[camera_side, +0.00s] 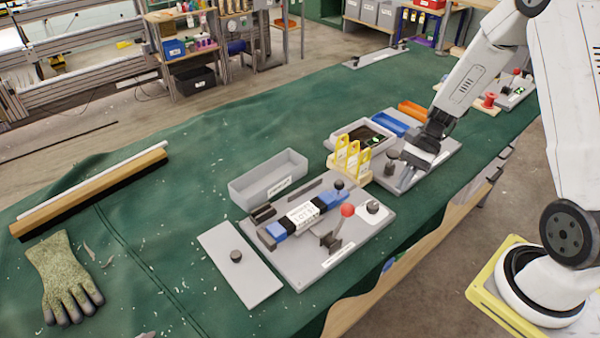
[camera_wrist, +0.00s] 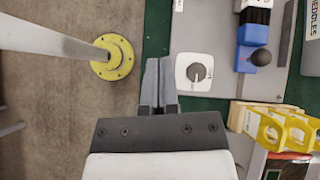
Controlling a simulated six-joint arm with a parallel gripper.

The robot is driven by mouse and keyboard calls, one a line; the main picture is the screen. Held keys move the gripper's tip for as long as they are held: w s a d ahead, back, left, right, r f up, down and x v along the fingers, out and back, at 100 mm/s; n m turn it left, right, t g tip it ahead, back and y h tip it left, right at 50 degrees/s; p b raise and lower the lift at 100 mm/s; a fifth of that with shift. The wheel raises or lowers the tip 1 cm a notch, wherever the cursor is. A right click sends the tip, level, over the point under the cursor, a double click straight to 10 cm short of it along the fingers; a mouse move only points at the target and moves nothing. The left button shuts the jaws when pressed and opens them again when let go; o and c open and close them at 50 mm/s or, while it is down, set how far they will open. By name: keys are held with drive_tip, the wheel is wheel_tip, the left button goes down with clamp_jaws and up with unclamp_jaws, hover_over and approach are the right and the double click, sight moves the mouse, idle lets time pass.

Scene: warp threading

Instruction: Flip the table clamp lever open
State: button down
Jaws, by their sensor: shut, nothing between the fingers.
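The clamp station is a grey plate (camera_side: 292,262) on the green-covered table. A lever with a red ball knob (camera_side: 347,210) stands at its front right, joined to a dark clamp bracket (camera_side: 330,241). A second lever has a black ball knob (camera_side: 339,185) beside the blue-and-black strap block (camera_side: 300,216); that black ball (camera_wrist: 261,56) also shows in the wrist view. My gripper (camera_side: 413,163) is shut and empty, up and to the right of the clamp station in the side view. Its closed fingers (camera_wrist: 159,66) point toward the plate edge. The red knob is outside the wrist view.
Yellow heddle pieces (camera_side: 350,156) stand between my gripper and the clamp station. A white square with a dark knob (camera_wrist: 194,72) lies beside my fingertips in the wrist view. A grey bin (camera_side: 268,178) and a glove (camera_side: 64,278) lie farther left.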

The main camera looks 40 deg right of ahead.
drive_tip(key=d+m+t+y, duration=0.1)
drive_tip(key=w+d+f+m+t+y, duration=0.1)
drive_tip(key=d+m, duration=0.1)
drive_tip(key=w+d+m+t+y, duration=0.1)
drive_tip(key=shift+d+f+m, duration=0.15)
drive_tip(key=shift+m, duration=0.25)
approach(344, 219)
drive_tip(key=f, duration=0.2)
drive_tip(key=d+f, duration=0.1)
drive_tip(key=f, duration=0.1)
drive_tip(key=shift+w+a+r, duration=0.1)
drive_tip(key=shift+w+a, duration=0.05)
drive_tip(key=shift+a, duration=0.4)
drive_tip(key=shift+w+a+r, duration=0.1)
drive_tip(key=shift+w+a, duration=0.05)
drive_tip(key=shift+a, duration=0.35)
drive_tip(key=shift+w+a+r, duration=0.1)
drive_tip(key=shift+a+r, duration=0.05)
drive_tip(key=shift+a, duration=0.3)
drive_tip(key=shift+w+a+r, duration=0.1)
drive_tip(key=shift+a+r, duration=0.05)
drive_tip(key=shift+a, duration=0.3)
drive_tip(key=shift+r, duration=0.15)
